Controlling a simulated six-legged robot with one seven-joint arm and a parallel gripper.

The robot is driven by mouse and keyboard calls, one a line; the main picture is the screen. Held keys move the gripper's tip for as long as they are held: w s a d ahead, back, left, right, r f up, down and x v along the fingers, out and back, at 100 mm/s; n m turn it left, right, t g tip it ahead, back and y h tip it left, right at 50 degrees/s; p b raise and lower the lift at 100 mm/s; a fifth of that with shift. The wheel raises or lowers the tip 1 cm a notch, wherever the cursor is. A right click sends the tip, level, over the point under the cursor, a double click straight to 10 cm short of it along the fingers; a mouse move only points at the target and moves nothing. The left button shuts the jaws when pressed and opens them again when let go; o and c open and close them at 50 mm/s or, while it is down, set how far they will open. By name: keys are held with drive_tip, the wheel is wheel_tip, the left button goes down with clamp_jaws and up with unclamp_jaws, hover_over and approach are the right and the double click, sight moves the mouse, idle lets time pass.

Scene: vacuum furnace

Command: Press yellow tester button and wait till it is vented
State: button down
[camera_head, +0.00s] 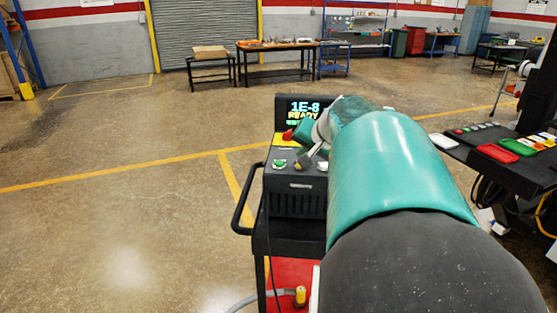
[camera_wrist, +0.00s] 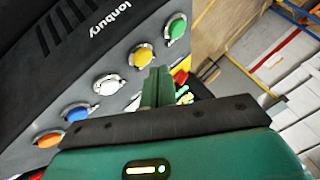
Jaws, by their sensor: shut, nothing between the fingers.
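The tester (camera_head: 297,193) is a dark box with a grey sloped panel on a cart. Its screen (camera_head: 305,108) reads "1E-8" and "READY". In the wrist view the yellow button (camera_wrist: 140,56) sits in a metal ring on the panel, between the green button (camera_wrist: 176,28) and the white button (camera_wrist: 107,84). My gripper (camera_wrist: 158,72) is shut and empty, its green fingers pointing at the panel close to the yellow button. I cannot tell whether they touch it. In the head view my arm hides part of the panel.
The blue button (camera_wrist: 76,113) and orange button (camera_wrist: 47,139) continue the row. A red knob (camera_head: 288,135) stands on a yellow plate behind the buttons. The black cart handle (camera_head: 242,212) sticks out left. The floor left is clear.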

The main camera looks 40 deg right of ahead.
drive_tip(key=shift+f, duration=0.15)
drive_tip(key=shift+f, duration=0.25)
drive_tip(key=shift+f, duration=0.4)
idle(0.8)
drive_tip(key=shift+r, duration=0.8)
drive_tip(key=shift+r, duration=2.5)
